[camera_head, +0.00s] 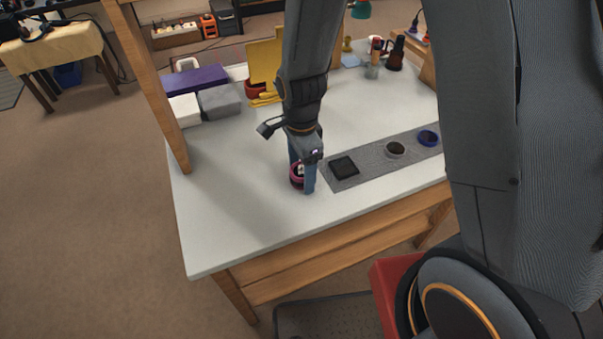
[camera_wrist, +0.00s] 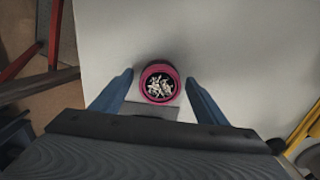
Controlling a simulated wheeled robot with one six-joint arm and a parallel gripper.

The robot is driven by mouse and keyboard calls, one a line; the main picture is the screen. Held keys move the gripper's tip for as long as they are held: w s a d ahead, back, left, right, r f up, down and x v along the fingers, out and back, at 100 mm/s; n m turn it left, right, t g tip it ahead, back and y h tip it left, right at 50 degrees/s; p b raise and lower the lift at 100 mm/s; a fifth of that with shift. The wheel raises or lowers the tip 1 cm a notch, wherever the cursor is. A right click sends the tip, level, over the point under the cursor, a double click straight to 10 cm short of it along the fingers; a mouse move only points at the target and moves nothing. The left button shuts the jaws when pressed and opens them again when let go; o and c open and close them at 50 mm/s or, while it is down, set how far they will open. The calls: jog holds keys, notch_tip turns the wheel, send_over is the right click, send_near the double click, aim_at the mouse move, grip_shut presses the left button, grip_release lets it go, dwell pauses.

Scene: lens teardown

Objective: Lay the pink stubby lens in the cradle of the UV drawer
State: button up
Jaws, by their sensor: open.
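A round pink-rimmed piece (camera_head: 296,181), which looks like the pink stubby lens, stands on the white table near its front left part. In the wrist view the pink piece (camera_wrist: 144,92) shows from above as a ring with a dark inside and small whitish bits in it. My gripper (camera_head: 302,183) is low over the table, with its fingers on either side of the piece. In the wrist view both blue fingers are apart, with a gap on each side of it. I cannot make out a UV drawer or its cradle.
Purple (camera_head: 196,79) and grey (camera_head: 220,101) boxes stand at the back left. The table's front left is clear.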

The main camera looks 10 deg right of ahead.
aim_at(302, 170)
jog(key=shift+f, duration=0.2)
jog(key=shift+c, duration=0.4)
jog(key=c, duration=1.3)
jog(key=shift+o, duration=0.2)
jog(key=shift+r, duration=0.1)
notch_tip(302, 170, up, 10)
jog(key=shift+f+b, duration=0.1)
jog(key=shift+b, duration=0.55)
